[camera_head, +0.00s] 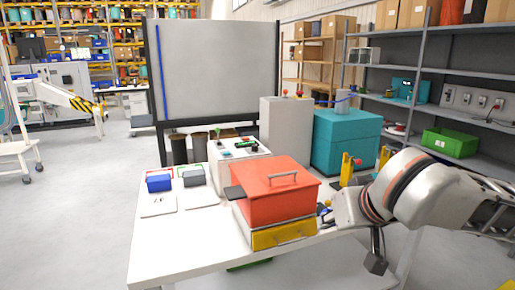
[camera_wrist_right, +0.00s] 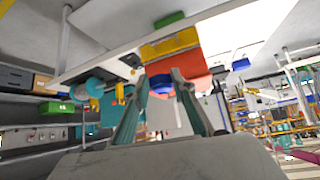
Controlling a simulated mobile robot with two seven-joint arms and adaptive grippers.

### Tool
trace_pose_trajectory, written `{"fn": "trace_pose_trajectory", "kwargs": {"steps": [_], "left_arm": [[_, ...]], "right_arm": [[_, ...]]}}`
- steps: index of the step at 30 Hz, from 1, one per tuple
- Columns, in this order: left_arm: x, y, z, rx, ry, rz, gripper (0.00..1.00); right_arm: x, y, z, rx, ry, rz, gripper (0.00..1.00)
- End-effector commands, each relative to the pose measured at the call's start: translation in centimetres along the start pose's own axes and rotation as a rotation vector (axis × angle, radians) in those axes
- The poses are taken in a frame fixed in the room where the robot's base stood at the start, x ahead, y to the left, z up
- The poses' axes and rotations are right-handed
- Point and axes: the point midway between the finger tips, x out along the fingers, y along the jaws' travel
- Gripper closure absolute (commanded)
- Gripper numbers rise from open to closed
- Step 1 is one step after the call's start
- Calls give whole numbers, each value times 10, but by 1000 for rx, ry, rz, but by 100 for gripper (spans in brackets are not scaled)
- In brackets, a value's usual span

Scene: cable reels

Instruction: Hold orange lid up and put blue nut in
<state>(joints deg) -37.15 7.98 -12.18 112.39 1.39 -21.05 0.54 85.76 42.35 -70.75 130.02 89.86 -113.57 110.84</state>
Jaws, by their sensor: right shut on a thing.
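The orange lid (camera_head: 268,194), with a grey handle on top, sits over a white box with a yellow front (camera_head: 283,235) on the white table. It looks level, with no clear gap beneath it. In the right wrist view the orange lid (camera_wrist_right: 190,66) lies beyond the fingertips. My right gripper (camera_head: 328,213) is at the box's right side, partly hidden by my arm. In the right wrist view my right gripper (camera_wrist_right: 160,82) is shut on the blue nut (camera_wrist_right: 157,83), which shows between its fingertips. My left gripper is not in view.
A blue bin (camera_head: 159,182) and a grey bin (camera_head: 194,177) stand on the table's left. A white box with small parts (camera_head: 238,150) stands behind the lid. Yellow posts (camera_head: 347,170) and a teal box (camera_head: 345,140) are at the right. The table's front left (camera_head: 180,245) is clear.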

Motion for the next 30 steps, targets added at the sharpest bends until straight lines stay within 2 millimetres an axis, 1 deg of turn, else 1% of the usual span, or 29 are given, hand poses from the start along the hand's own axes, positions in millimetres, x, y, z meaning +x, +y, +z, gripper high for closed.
{"fn": "trace_pose_trajectory", "kwargs": {"steps": [1,3,7,11,17,20,22,26,30], "left_arm": [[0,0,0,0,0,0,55],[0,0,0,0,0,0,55],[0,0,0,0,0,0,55],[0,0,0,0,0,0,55],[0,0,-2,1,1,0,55],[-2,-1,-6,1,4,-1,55],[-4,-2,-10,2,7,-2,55],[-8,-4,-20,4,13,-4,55],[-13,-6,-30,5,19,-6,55]], "right_arm": [[-1,21,0,24,1,26,95],[-2,43,0,47,2,54,95],[-5,70,1,76,3,89,95],[-7,82,2,88,4,104,95],[-5,84,-1,85,3,101,95],[2,85,-11,74,1,87,95],[10,88,-23,58,1,69,95],[32,96,-52,13,0,24,95],[58,112,-83,-38,0,-30,95]]}}
